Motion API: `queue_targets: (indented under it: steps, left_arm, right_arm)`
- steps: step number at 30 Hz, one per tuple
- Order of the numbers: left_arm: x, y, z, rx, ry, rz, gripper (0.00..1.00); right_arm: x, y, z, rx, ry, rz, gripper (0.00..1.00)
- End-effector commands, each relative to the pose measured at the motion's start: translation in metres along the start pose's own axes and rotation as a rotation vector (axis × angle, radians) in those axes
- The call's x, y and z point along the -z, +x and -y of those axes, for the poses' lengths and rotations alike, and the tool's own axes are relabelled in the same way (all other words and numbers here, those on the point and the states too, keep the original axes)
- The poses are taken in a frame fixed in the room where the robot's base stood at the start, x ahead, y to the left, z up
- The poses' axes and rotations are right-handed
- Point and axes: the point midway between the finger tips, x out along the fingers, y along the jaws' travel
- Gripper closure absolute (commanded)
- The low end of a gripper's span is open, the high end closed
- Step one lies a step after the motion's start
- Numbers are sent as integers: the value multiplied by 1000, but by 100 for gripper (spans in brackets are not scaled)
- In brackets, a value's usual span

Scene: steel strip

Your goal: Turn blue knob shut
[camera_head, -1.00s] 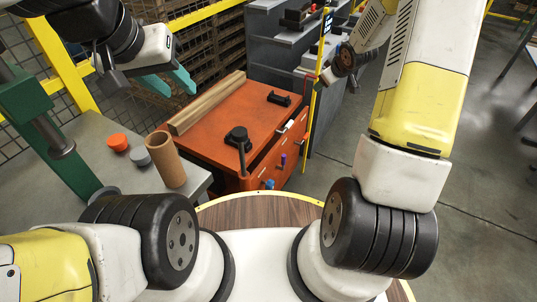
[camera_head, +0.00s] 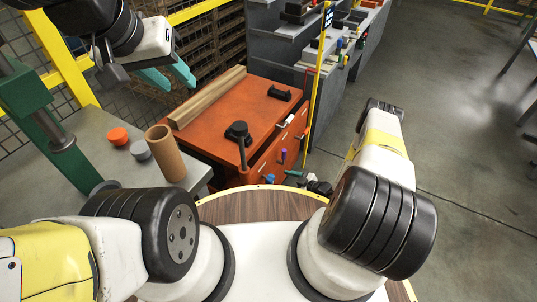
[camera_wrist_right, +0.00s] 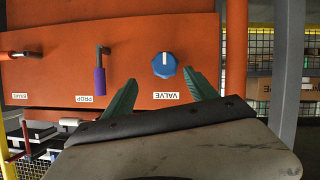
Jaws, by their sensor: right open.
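The blue knob (camera_head: 270,178) is on the front of the orange cabinet (camera_head: 215,110). In the right wrist view the blue knob (camera_wrist_right: 164,65) shows a white pointer line running up and down in the picture, beside an upside-down VALVE label (camera_wrist_right: 176,96). My right gripper (camera_wrist_right: 160,77) is open, its teal fingertips spread to either side of the knob's lower part in the picture. I cannot tell whether they touch it. In the head view my right gripper (camera_head: 293,175) is just right of the knob. My left gripper (camera_head: 168,78) is open and empty, high at the left.
A purple-handled lever (camera_wrist_right: 100,78) labelled PROP and a red handle (camera_wrist_right: 15,55) labelled BRAKE sit beside the knob on the same panel. A yellow post (camera_head: 318,85) stands at the cabinet's right. Open floor (camera_head: 455,150) lies to the right.

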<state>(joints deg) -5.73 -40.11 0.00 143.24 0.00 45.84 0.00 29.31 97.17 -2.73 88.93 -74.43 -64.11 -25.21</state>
Motion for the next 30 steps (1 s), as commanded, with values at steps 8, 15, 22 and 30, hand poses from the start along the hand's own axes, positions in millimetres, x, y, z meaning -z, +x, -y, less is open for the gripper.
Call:
queue_targets:
  steps: [8,15,22,30]
  left_arm:
    - [0,0,0,0,0,0,64]
    - [0,0,0,0,0,0,64]
    - [0,0,0,0,0,0,64]
    - [0,0,0,0,0,0,64]
  right_arm:
    - [-1,27,12,8,2,-22,34]
    - [-1,64,11,6,3,-21,34]
    - [0,79,11,5,4,-20,34]
    - [0,79,10,5,5,-19,42]
